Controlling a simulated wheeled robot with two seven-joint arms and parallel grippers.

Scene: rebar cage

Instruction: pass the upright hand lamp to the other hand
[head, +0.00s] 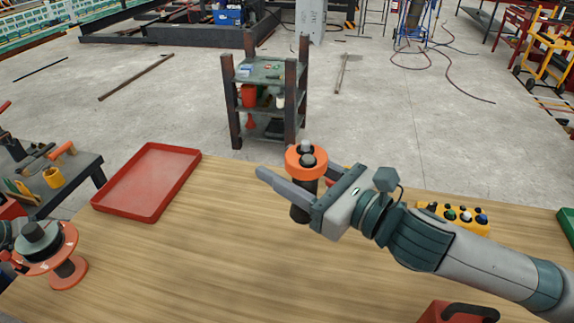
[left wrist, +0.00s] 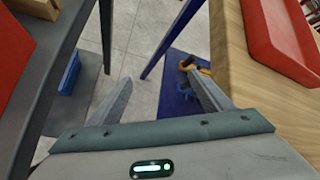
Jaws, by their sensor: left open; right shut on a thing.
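The hand lamp (head: 295,163) has an orange head with a dark knob and a black body. It stands upright in the head view, over the middle of the wooden table (head: 210,250). My right gripper (head: 302,187) is shut on its black body, with one finger crossing in front. I cannot tell whether the lamp's base touches the table. My left gripper (left wrist: 162,95) shows in the left wrist view with its fingers spread and nothing between them. It is over the gap between a dark bench and the wooden table, apart from the lamp.
A red tray (head: 148,182) lies at the table's back left. An orange spool (head: 66,270) stands at the left edge. A yellow box with coloured knobs (head: 462,218) is at the right, and a red item with a black handle (head: 455,312) at the front. The table's middle front is clear.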

